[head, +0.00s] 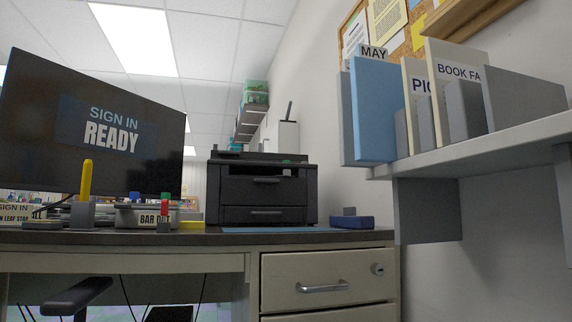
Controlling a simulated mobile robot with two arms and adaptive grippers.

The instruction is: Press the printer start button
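The black printer (262,190) stands on the desk near the middle of the view, with its front facing me. A small green spot (287,161) shows at the upper right of its front; it may be the start button, but it is too small to be sure. Two drawer-like panels with handles show below it. Neither of my grippers is in view.
The desk (190,238) also holds a monitor (90,130) reading "SIGN IN READY", a yellow marker (86,178) in a holder, and a blue stapler-like item (345,222). A wall shelf (490,145) with upright folders juts in at right.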

